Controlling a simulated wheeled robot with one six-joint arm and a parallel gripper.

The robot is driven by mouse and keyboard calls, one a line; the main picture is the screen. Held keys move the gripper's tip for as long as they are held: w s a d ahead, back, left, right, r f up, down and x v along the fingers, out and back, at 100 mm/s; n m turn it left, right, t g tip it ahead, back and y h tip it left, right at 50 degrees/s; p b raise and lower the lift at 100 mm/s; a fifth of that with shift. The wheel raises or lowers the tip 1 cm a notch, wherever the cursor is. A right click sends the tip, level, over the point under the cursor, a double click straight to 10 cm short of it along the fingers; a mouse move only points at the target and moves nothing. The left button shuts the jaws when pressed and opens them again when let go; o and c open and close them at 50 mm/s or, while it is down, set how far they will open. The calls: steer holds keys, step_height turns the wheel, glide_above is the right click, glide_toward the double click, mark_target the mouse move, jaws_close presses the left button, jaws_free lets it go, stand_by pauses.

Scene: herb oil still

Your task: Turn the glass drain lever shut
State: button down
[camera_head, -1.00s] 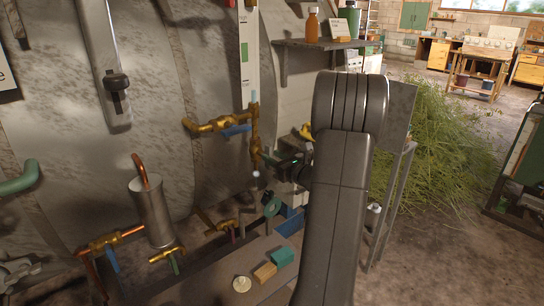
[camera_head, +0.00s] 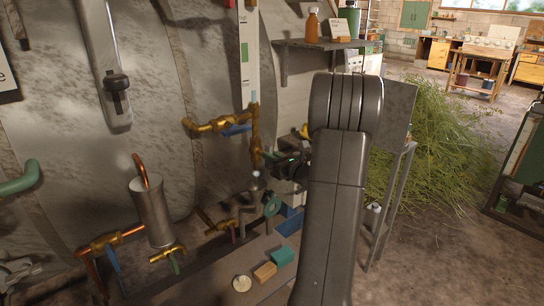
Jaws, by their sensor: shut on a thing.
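The sight glass (camera_head: 248,62) runs down the tank wall, with a brass pipe and drain fitting (camera_head: 256,140) at its lower end. My gripper (camera_head: 275,161) is shut on this lever, coming from the right. The dark jaws cover its outer end, and my arm hides what lies behind. The lever's exact angle is hard to tell.
A blue lever (camera_head: 237,129) sits on the brass valve (camera_head: 212,125) just left of the fitting. Lower valves, a metal cylinder (camera_head: 152,212) and small blocks (camera_head: 265,272) lie below. A shelf with bottles (camera_head: 312,27) is above right.

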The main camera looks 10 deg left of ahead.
steer(key=shift+r+m, duration=0.1)
steer(key=shift+m, duration=0.2)
steer(key=m+p, duration=0.4)
steer(key=m, duration=0.1)
steer(key=f+m+p, duration=0.1)
steer(key=m+p, duration=0.4)
steer(key=m, duration=0.1)
steer(key=w+d+m+p, duration=0.1)
steer(key=m+p, duration=0.4)
steer(key=m, duration=0.1)
steer(key=shift+f, duration=0.25)
steer(key=shift+a+f+m, duration=0.1)
steer(key=shift+m, duration=0.3)
steer(key=c, duration=1.5)
jaws_free()
steer(key=shift+o, duration=0.2)
steer(key=b+v, duration=0.2)
steer(key=v, duration=1.2)
